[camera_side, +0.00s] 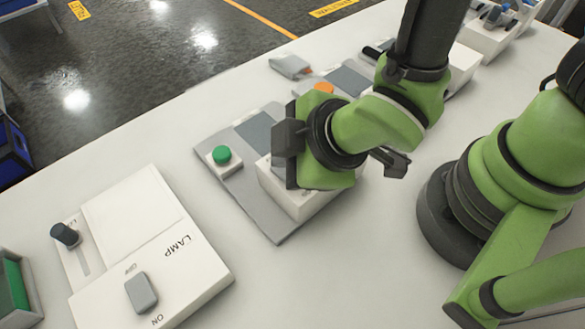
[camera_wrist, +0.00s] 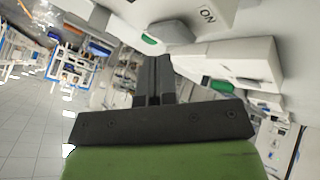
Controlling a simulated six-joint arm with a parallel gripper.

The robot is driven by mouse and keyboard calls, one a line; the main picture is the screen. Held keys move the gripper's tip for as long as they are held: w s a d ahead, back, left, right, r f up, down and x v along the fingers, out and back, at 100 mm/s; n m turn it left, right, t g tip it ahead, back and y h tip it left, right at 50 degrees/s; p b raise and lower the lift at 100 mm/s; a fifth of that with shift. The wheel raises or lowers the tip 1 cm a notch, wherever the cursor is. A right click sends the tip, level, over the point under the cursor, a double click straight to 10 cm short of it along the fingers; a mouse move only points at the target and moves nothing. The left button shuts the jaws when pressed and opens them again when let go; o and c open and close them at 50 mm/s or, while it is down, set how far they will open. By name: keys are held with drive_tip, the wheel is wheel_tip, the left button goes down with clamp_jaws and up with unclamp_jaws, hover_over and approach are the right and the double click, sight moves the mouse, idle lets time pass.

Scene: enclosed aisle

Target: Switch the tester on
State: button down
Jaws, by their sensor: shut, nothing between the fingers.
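No label reading tester can be read in either view. A grey plate (camera_side: 238,190) lies under my gripper. It carries a green round button (camera_side: 221,154) on a small white block, a dark grey panel (camera_side: 254,132) and a white box (camera_side: 298,201). My gripper (camera_side: 287,139) is over this plate, to the right of the green button and apart from it. My wrist hides part of the white box and what is on its top. In the wrist view my gripper (camera_wrist: 155,62) shows its dark fingers shut together and empty.
A white lamp box (camera_side: 200,262) with a grey rocker (camera_side: 141,292) and a dark slider knob (camera_side: 65,235) stands front left. Behind my wrist are an orange button (camera_side: 324,88) and another grey panel (camera_side: 350,79). The white table is clear between lamp box and plate.

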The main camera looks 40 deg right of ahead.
drive_tip(key=shift+f, duration=0.15)
drive_tip(key=shift+f, duration=0.25)
drive_tip(key=shift+s+f, duration=0.1)
drive_tip(key=shift+f, duration=0.15)
idle(0.6)
drive_tip(key=shift+r, duration=0.1)
drive_tip(key=shift+r, duration=0.55)
drive_tip(key=shift+w+r, duration=0.25)
drive_tip(key=shift+r, duration=1)
drive_tip(key=shift+w+r, duration=0.2)
drive_tip(key=shift+r, duration=1.05)
